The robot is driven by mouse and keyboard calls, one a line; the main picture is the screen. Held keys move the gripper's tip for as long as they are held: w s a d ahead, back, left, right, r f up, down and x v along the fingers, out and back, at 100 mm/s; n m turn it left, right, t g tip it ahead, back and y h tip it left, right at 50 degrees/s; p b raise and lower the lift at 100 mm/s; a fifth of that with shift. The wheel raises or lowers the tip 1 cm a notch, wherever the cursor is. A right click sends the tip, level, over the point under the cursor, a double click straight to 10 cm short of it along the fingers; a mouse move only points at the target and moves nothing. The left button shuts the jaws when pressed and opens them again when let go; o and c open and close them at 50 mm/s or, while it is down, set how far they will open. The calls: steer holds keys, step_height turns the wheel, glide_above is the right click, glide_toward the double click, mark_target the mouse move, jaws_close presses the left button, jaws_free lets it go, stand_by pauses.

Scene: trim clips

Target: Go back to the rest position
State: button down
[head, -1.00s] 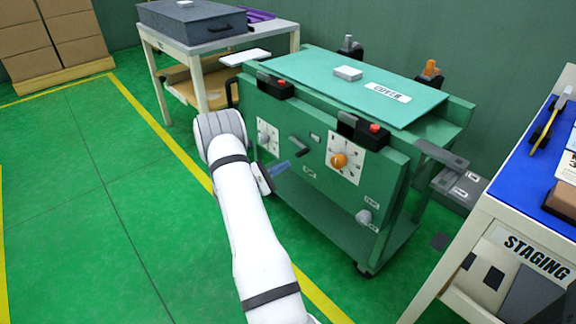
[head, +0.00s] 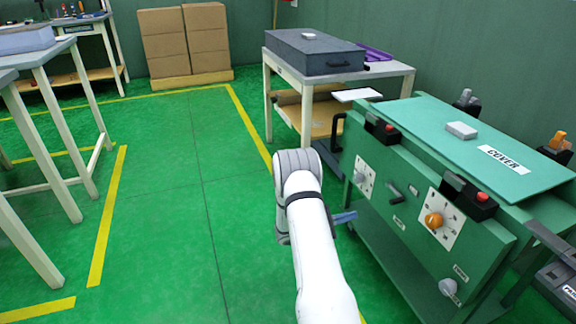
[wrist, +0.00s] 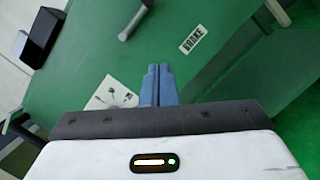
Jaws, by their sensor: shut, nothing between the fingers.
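My gripper shows in the wrist view (wrist: 158,84) with its two blue-grey fingers together and nothing between them. In the head view its fingertips (head: 345,217) show just right of my white arm, close to the front panel of the green machine (head: 400,205). The wrist view shows that green panel beyond the fingers, with a label reading BRAKE (wrist: 193,39), a grey lever (wrist: 136,20) and a white dial plate (wrist: 108,95). I cannot tell the exact gap between fingertips and panel.
The machine carries a green cover (head: 455,140), black clips with red buttons and an orange knob (head: 433,220). A table (head: 340,80) with a dark case (head: 315,52) stands behind. Stacked boxes (head: 185,40) are at the back; pale table legs (head: 45,150) stand left. Green floor (head: 175,220) between is clear.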

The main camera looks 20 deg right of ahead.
steer(key=s+a+r+m+y+p, duration=0.1)
steer(key=s+a+r+y+p, duration=0.2)
steer(key=r, duration=0.6)
steer(key=s+a+r+m+g+y+p, duration=0.1)
steer(key=s+a+r+m+y+p, duration=0.15)
steer(key=r+p, duration=0.4)
steer(key=s+a+r+m+y+p, duration=0.1)
steer(key=s+a+r+y+p, duration=0.2)
steer(key=r, duration=0.7)
steer(key=s+a+r+t+y+p, duration=0.4)
steer(key=a+r+p, duration=0.4)
steer(key=a+r, duration=0.5)
steer(key=s+a+r+m+t+y+p, duration=0.1)
steer(key=s+a+r+t+y+p, duration=0.4)
steer(key=s+a+r+p, duration=0.3)
steer(key=a+r+y+p, duration=0.1)
steer(key=a+r, duration=0.3)
steer(key=r, duration=0.2)
steer(key=shift+a+y+p, duration=0.3)
steer(key=shift+a+y, duration=0.05)
steer(key=shift+s+d, duration=0.1)
